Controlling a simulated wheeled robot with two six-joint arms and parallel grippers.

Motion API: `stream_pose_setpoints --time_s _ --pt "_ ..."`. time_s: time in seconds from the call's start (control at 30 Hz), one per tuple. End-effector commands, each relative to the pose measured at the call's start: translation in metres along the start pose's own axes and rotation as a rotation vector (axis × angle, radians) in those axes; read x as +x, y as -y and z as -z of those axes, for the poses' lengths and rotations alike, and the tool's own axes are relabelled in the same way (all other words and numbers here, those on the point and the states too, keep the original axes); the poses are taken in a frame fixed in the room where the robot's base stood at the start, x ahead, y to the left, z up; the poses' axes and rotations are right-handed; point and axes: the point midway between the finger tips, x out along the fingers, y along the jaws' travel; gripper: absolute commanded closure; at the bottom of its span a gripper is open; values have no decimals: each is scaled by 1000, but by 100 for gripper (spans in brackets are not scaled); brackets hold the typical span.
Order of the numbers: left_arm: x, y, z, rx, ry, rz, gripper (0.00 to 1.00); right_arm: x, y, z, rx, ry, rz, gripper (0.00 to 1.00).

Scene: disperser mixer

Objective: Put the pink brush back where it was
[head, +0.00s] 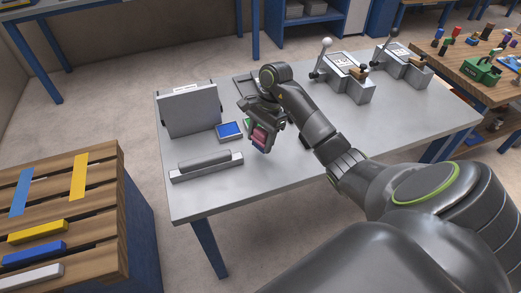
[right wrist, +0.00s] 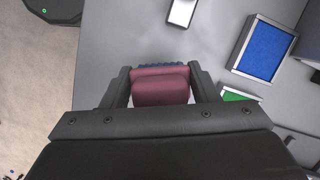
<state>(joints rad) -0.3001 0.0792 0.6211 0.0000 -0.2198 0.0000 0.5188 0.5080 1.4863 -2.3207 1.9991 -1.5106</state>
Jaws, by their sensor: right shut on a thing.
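My right gripper (head: 264,126) is shut on the pink brush (head: 260,136) and holds it above the grey table (head: 330,150). In the right wrist view the brush's pinkish-red body (right wrist: 160,84) sits between the two fingers, with a strip of dark blue bristles showing at its far edge. A blue pad in a pale frame (head: 229,130) lies left of the brush; it also shows in the right wrist view (right wrist: 263,48). A green pad (right wrist: 234,96) is partly hidden by my gripper there. The left gripper is not in view.
A grey upright case (head: 191,110) stands at the table's back left. A long grey bar on a base (head: 206,165) lies near the front left edge. Two lever machines (head: 344,77) (head: 402,65) stand at the back right. A pallet-topped stand (head: 60,200) is at left.

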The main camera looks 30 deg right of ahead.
Motion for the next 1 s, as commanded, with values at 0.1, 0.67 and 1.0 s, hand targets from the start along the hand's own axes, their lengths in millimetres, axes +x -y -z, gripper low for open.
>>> stream_pose_setpoints --time_s 0.1,0.67,1.0 --pt "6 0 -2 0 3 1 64 20 -1 5 2 4 -4 67" --pt "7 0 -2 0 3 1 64 39 0 11 0 1 0 43" --pt "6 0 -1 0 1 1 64 39 0 10 0 1 -1 24"
